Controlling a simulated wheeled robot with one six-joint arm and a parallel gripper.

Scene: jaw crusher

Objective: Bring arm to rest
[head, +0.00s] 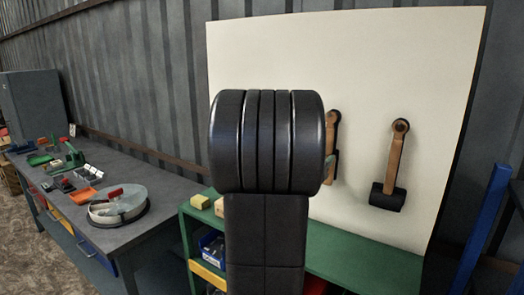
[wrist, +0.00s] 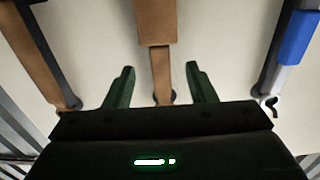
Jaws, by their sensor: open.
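My arm (head: 266,140) fills the middle of the head view and hides most of what lies beyond it. In the wrist view my gripper (wrist: 161,88) is open, its two green fingers apart with nothing clamped between them. A wooden-handled tool (wrist: 156,25) hangs on the pale board, and its handle shows between the fingers; I cannot tell how far the fingers reach around it. A second wooden-handled tool (wrist: 42,50) is to the left, and a blue and grey tool (wrist: 295,38) is to the right.
The white board (head: 440,60) carries a black-headed mallet (head: 396,160) and a partly hidden hammer (head: 332,135). A green bench (head: 370,262) stands below it. A grey workbench (head: 150,235) with several items is at left. A blue post (head: 488,225) stands at right.

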